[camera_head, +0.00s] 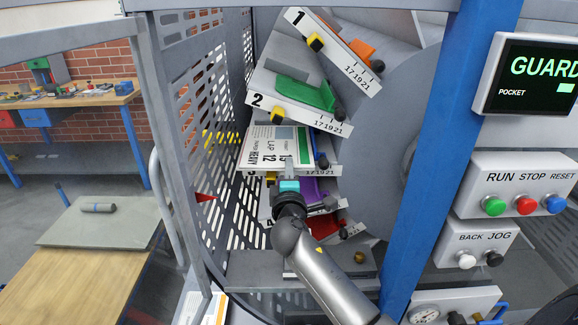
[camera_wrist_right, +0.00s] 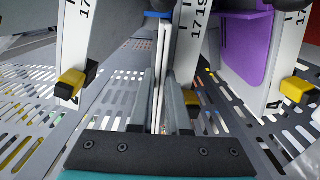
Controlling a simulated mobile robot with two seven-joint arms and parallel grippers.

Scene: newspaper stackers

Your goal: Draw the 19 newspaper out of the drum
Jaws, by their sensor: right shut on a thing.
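The drum (camera_head: 372,150) carries tilted pockets numbered 1, 2 and lower ones, each with a label strip ending in 17, 19, 21. A folded newspaper (camera_head: 262,150) with green and white print, reading "LAP" and "12", lies in the third pocket and sticks out toward me. My right gripper (camera_head: 288,172) is at its front edge and shut on it. In the right wrist view the newspaper (camera_wrist_right: 161,60) is a thin pale edge-on sheet between the two fingers (camera_wrist_right: 160,105). Its rear part is hidden. My left gripper is not in view.
Perforated guard panels (camera_head: 200,110) stand left of the drum, and a blue post (camera_head: 430,150) stands at right. Pockets above and below hold orange, green (camera_head: 305,92), purple and red items. Yellow-and-black knobs (camera_wrist_right: 70,83) jut from the pocket edges. A button panel (camera_head: 520,188) is at right.

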